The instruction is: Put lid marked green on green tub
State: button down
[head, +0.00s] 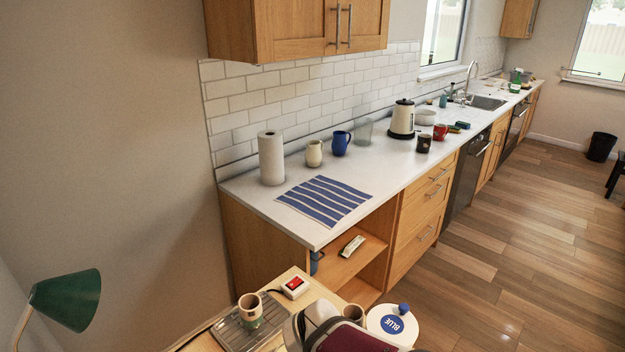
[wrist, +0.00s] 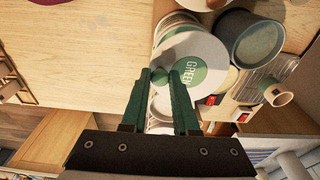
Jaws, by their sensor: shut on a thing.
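In the wrist view, a white lid (wrist: 207,49) carries a green disc reading GREEN and has a green knob (wrist: 159,76). My gripper (wrist: 170,76) has its green fingers shut on that knob. Pale round things show partly behind the lid and between the fingers; I cannot tell whether they are tubs or lids, or whether the lid touches them. An open grey-green round container (wrist: 256,42) stands to the right of the lid; I cannot tell whether it is the green tub. In the head view, neither the green-marked lid nor my fingertips can be made out.
A white lid marked BLUE (head: 391,325) with a blue knob is at the bottom of the head view. A mug (head: 250,308) stands on a metal rack (head: 232,334), near a red-switched box (head: 294,287). Bare wooden tabletop (wrist: 75,45) lies left in the wrist view.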

jog(key=shift+f, duration=1.9)
jog(key=c, duration=0.7)
grip_release()
jog(key=shift+f, duration=0.1)
notch_tip(320, 180, up, 12)
jog(key=s+a, duration=0.1)
jog(key=s+d+f+n+y, duration=0.1)
jog(key=s, duration=0.2)
jog(key=s+d+f+n+y, duration=0.1)
jog(key=s+d, duration=0.1)
jog(key=s, duration=0.2)
jog(key=s+d+f+n+g, duration=0.1)
jog(key=s, duration=0.3)
jog(key=shift+s+d+f+y, duration=0.25)
jog(key=shift+d+f+y, duration=0.05)
jog(key=shift+f+y, duration=0.1)
